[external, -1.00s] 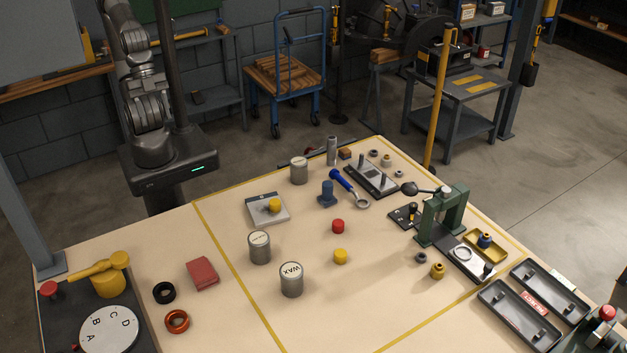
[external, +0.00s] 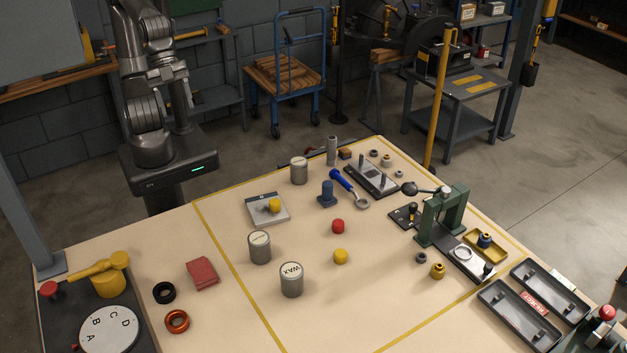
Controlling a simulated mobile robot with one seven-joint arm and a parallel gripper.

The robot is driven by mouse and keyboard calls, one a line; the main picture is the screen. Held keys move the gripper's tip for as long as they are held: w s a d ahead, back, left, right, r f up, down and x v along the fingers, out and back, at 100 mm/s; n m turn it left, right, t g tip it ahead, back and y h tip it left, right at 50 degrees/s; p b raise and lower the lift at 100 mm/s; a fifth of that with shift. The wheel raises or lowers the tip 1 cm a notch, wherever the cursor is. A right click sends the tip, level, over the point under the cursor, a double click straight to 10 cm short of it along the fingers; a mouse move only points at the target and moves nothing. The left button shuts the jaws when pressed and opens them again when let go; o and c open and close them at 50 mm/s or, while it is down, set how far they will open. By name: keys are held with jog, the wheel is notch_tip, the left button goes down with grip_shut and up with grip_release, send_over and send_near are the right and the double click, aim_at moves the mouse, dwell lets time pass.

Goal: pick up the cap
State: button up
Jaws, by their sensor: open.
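Several small pieces could be the cap, and I cannot tell which one is meant. A red round piece (external: 338,226) stands on the bare middle of the table. A yellow round piece (external: 340,257) stands just in front of it. Another yellow piece (external: 275,205) sits on a grey square plate (external: 256,215). My arm rises at the upper left, behind the table, and runs out of the top of the picture.
Two grey tins, one marked WAX (external: 291,281) and another (external: 260,247), stand left of the yellow piece. A green press (external: 443,215) stands to the right, with a yellow tray (external: 484,246) beside it. The table's middle front is clear.

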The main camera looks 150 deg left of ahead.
jog(key=w+a+f+m+y, duration=0.35)
jog(key=w+a+m, duration=0.25)
jog(key=w+a, duration=0.3)
jog(key=w+a+f+m+y, duration=0.2)
jog(key=w+a+f+m, duration=0.25)
jog(key=w+a, duration=0.5)
jog(key=w+a+r+m+t+y, duration=0.35)
jog(key=w+a+r+m, duration=0.45)
jog(key=m, duration=0.6)
send_near(336, 222)
jog(key=shift+n+y, duration=0.25)
jog(key=shift+y, duration=0.05)
jog(key=x, duration=0.5)
jog(key=shift+w, duration=0.35)
jog(key=shift+f+x, duration=0.1)
jog(key=shift+x, duration=1.2)
jog(key=shift+f+x, duration=0.15)
jog(key=shift+x, duration=1.15)
jog(key=shift+s, duration=0.15)
jog(key=shift+c, duration=0.5)
